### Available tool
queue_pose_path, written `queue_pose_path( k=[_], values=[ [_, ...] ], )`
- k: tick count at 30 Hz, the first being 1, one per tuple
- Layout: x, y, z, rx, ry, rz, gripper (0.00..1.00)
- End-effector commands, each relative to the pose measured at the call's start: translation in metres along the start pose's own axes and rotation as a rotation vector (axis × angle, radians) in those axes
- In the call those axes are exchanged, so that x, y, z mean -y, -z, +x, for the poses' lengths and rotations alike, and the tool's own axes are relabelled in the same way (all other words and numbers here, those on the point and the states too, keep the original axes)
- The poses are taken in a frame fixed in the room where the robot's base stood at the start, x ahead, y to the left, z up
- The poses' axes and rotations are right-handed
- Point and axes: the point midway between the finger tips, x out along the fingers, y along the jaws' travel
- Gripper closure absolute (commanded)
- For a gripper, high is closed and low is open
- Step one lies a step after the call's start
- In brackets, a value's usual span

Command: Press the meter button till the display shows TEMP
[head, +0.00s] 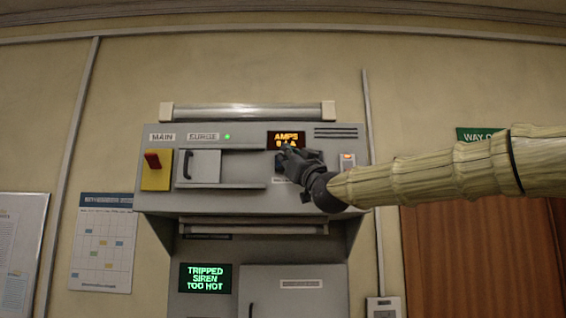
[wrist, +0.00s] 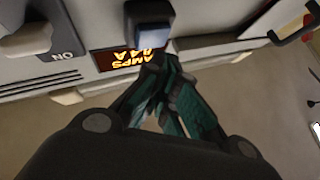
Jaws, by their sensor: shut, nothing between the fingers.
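The meter display (head: 287,138) on the upper panel of the console glows orange and reads AMPS, with a second line partly hidden by my gripper. The same display (wrist: 122,59) shows rotated in the wrist view. My gripper (head: 287,150) is shut and empty, its fingertips just in front of the lower edge of the display. In the wrist view the fingertips (wrist: 160,62) lie beside the display, near a dark block with a pale blue-grey face (wrist: 152,22). I cannot tell if that block is the meter button, or whether the fingertips touch it.
A red-handled switch on a yellow plate (head: 156,171) sits at the panel's left under MAIN. A lower green screen (head: 205,278) reads TRIPPED SIREN TOO HOT.

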Motion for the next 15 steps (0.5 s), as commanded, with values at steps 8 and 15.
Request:
queue_pose_path(
  k=[8, 15],
  values=[
    [-0.0019, -0.0018, 0.0027, 0.000, 0.000, 0.000, 1.00],
    [-0.0041, -0.0039, 0.0060, 0.000, 0.000, 0.000, 1.00]
  ],
)
